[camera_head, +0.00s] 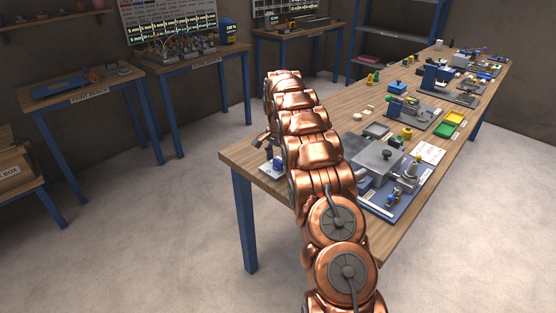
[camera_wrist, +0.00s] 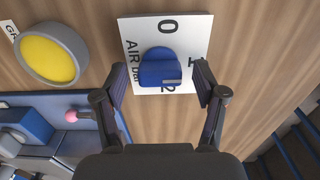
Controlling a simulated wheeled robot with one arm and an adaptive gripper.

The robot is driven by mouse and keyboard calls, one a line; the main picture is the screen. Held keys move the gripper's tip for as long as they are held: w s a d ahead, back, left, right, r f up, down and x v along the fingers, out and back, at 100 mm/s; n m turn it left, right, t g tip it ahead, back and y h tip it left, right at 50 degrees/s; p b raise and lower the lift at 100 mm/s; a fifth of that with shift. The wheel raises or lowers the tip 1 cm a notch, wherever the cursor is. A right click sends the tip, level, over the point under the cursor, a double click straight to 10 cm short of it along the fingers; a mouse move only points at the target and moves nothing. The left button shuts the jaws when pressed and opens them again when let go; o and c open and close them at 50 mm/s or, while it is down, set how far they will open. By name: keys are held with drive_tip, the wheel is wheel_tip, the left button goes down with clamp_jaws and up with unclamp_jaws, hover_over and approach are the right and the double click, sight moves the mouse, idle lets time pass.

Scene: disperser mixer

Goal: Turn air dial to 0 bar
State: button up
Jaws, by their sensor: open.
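The air dial (camera_wrist: 160,68) is a blue knob on a white plate (camera_wrist: 187,24) marked "AIR bar", seen in the wrist view at top centre. The marks 0, 1 and 2 show on the plate, with 0 at the top and 2 at the lower right. A grey line on the knob lies at its lower right, towards the 2. My gripper (camera_wrist: 160,78) is open, with one finger on each side of the knob. I cannot tell whether either finger touches it.
A yellow disc in a grey ring (camera_wrist: 48,55) lies left of the dial. A blue device with a pink-tipped lever (camera_wrist: 72,116) is at the lower left. In the head view, several machines stand along the long wooden table (camera_head: 240,157). The table edge is near the dial.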

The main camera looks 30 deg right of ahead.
drive_tip(key=c, duration=1.1)
drive_tip(key=shift+c, duration=0.2)
drive_tip(key=shift+f, duration=0.1)
drive_tip(key=n+b, duration=0.2)
drive_tip(key=n, duration=0.1)
drive_tip(key=shift+f, duration=0.1)
drive_tip(key=n+b, duration=0.1)
drive_tip(key=n, duration=0.2)
drive_tip(key=shift+n+b, duration=0.3)
drive_tip(key=shift+b, duration=0.05)
drive_tip(key=n+b, duration=0.1)
drive_tip(key=n, duration=0.2)
drive_tip(key=shift+n, duration=2.1)
drive_tip(key=shift+b, duration=0.3)
